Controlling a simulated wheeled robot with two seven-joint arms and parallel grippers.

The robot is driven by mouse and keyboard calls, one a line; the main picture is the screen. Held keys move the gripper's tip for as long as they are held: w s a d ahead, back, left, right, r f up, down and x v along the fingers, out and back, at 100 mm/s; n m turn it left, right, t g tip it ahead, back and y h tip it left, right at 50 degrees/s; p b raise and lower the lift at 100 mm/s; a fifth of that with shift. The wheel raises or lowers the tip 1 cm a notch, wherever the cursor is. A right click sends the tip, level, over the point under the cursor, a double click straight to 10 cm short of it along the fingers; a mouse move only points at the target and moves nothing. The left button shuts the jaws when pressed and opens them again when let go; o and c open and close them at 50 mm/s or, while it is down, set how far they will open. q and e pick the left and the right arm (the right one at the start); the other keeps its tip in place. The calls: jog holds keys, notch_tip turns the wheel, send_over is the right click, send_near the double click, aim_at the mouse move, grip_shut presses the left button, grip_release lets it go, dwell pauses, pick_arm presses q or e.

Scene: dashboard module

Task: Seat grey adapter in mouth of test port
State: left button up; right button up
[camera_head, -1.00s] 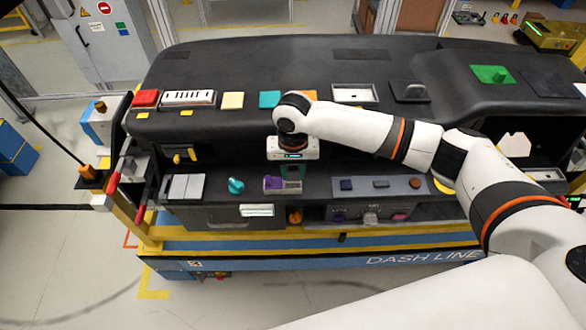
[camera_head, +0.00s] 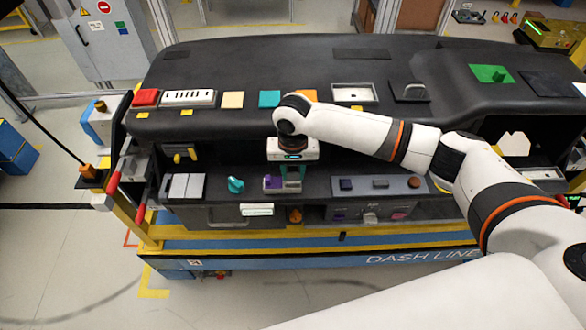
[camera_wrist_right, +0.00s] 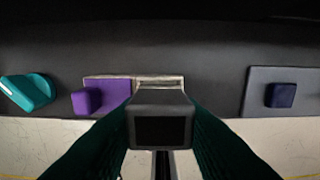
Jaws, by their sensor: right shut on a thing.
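My right gripper (camera_head: 291,184) points down over the lower ledge of the dashboard. In the right wrist view its dark teal fingers (camera_wrist_right: 161,118) are shut on the grey adapter (camera_wrist_right: 160,120), a box with a dark face. The adapter is in front of a light-rimmed grey plate (camera_wrist_right: 160,82) that carries a purple block (camera_wrist_right: 88,100). This plate (camera_head: 281,190) also shows on the ledge in the head view. The adapter covers the right part of the plate, so I cannot tell whether they touch. I cannot make out the mouth of the test port. My left gripper is not in view.
A teal knob (camera_wrist_right: 28,90) stands left of the plate. A navy button (camera_wrist_right: 281,95) sits on a grey panel to the right. The dashboard top (camera_head: 290,60) overhangs behind my gripper. Bare dark ledge lies between the plate and the navy button's panel.

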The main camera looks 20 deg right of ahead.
jog(key=shift+f, duration=1.15)
jog(key=o, duration=0.9)
jog(key=shift+f, duration=0.1)
jog(key=shift+o, duration=1.2)
jog(key=shift+s, duration=0.1)
jog(key=shift+d, duration=0.15)
jog(key=shift+a, duration=0.2)
